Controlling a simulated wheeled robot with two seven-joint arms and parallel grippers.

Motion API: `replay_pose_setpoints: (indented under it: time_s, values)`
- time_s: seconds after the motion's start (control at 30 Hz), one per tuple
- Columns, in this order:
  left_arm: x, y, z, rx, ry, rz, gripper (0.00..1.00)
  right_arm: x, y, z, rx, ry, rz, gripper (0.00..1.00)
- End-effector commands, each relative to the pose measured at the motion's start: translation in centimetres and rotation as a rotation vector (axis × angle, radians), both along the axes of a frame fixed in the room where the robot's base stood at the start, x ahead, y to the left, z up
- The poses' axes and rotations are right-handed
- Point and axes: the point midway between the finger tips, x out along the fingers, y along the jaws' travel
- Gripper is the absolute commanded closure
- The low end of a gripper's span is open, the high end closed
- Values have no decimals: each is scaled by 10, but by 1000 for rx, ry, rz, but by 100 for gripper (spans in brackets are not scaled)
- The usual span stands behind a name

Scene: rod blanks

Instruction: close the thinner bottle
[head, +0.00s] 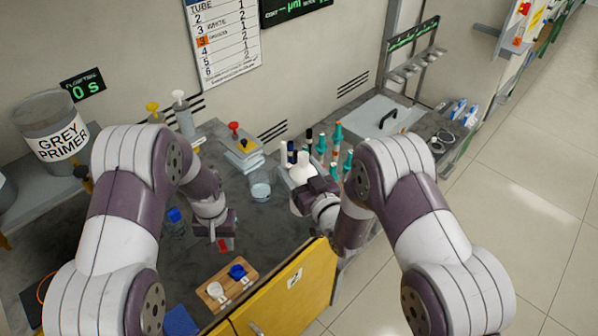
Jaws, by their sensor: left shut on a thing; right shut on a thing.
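My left gripper (224,232) is shut on a small red cap (226,245), held over the dark bench in front of the wooden board. My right gripper (312,192) is shut at a white bottle-shaped thing (299,170) with a narrow neck; my arm hides part of it, and the exact grip is hard to see. A clear bottle (178,229) with a blue top (174,214) stands left of my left gripper. A white cap (216,290) and a blue cap (238,271) sit on the wooden board (226,284). I cannot tell which bottle is thinner.
A clear beaker (260,188) stands between my grippers. Tubes with teal and dark tops (337,135) stand in a group behind my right gripper. A grey primer tank (58,135) is at the left. A yellow cabinet door (285,295) is along the bench's front.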

Motion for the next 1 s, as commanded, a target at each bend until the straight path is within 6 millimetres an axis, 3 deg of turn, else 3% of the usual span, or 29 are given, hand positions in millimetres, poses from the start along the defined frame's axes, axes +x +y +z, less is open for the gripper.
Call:
replay_pose_setpoints:
  time_s: [0.03, 0.1, 0.13, 0.5, 0.67, 0.9, 1.0]
  values:
    - [0, 0, 0, 0, 0, 0, 95, 0, 0, 0, 1, -2, 0, 57]
    - [0, 0, 0, 0, 0, 0, 95, 0, 0, 0, 1, -2, 0, 80]
    - [0, 0, 0, 0, 0, 0, 95, 0, 0, 0, 1, -2, 0, 82]
    - [0, 0, 0, 0, 0, 0, 95, 0, -7, 11, 0, -1, -30, 82]
    - [0, 0, 0, 0, 0, 0, 95, -12, -47, -10, -1, 4, -137, 82]
    - [0, 0, 0, 0, 0, 0, 95, -46, -132, -56, -2, 5, -347, 82]
    - [0, 0, 0, 0, 0, 0, 95, -60, -158, -72, -1, 2, -411, 82]
